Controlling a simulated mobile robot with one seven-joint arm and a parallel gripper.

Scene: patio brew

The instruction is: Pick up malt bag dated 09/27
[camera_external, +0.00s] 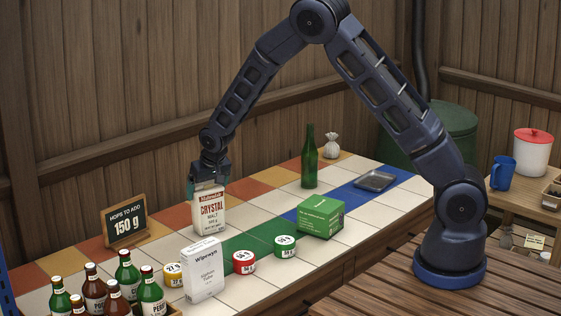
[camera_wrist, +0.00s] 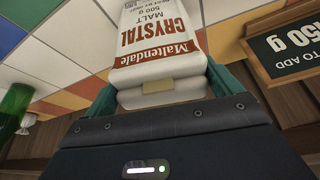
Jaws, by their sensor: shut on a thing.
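A white malt bag with a red Maltendale band and the words "CRYSTAL MALT" (camera_external: 209,214) stands upright at the tiled counter's left half; its lower edge looks at or close to the tiles. My gripper (camera_external: 208,186) comes down from above and is shut on the bag's top. In the wrist view the bag (camera_wrist: 157,45) appears upside down between the two teal fingers of my gripper (camera_wrist: 163,86). Small "best by" print shows under its label, but the date is too small to read for sure. I see no second malt bag.
Several bottles (camera_external: 127,271) crowd the front left. A "150 g" sign (camera_external: 125,221) stands left; a green box (camera_external: 320,216) and green bottle (camera_external: 310,160) stand right.

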